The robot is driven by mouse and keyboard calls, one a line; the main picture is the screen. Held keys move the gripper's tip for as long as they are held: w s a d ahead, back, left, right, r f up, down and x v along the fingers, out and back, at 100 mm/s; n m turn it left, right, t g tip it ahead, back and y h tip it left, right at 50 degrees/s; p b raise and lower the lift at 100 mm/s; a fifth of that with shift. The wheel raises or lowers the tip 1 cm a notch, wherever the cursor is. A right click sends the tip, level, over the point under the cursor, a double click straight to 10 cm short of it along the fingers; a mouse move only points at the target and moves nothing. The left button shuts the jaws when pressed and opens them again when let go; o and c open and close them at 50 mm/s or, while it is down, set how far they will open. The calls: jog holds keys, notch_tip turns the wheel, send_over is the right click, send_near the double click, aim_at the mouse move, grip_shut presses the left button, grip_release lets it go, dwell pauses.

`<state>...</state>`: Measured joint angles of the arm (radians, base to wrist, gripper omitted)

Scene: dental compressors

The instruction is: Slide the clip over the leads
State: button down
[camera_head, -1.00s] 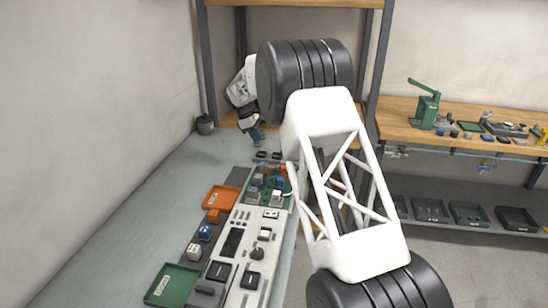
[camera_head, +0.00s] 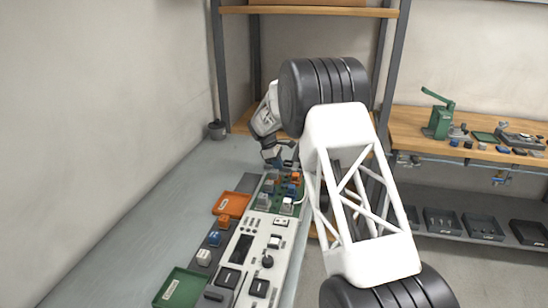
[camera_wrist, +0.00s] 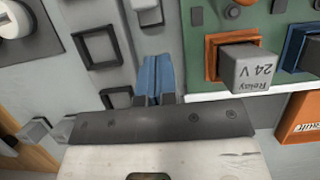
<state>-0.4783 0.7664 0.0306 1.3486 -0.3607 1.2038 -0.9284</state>
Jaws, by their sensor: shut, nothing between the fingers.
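My gripper (camera_head: 279,163) is at the far end of the control panel (camera_head: 246,262), just beyond or above the green board's far edge; its height is unclear. In the wrist view its two narrow blue fingers (camera_wrist: 157,78) are together, with nothing between them. They point at a grey surface between a square black frame (camera_wrist: 97,46) and the green board (camera_wrist: 190,70). A grey block marked "Relay 24 V" (camera_wrist: 246,66) sits in an orange base right of the fingers. I cannot pick out the clip or the leads for certain in either view.
Blocks in coloured bases stand on the board, including a white-topped one (camera_head: 286,206). An orange tray (camera_head: 231,205) and a green tray (camera_head: 180,288) lie left of the panel. The grey bench on the left is clear. A shelf post (camera_head: 220,70) stands behind my arm.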

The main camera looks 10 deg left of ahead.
aim_at(295, 170)
jog(key=shift+d+r, duration=0.2)
jog(key=shift+d, duration=1.6)
jog(key=shift+d, duration=0.15)
jog(key=shift+d, duration=2.3)
jog(key=shift+a, duration=0.55)
jog(key=a, duration=0.3)
jog(key=v, duration=1)
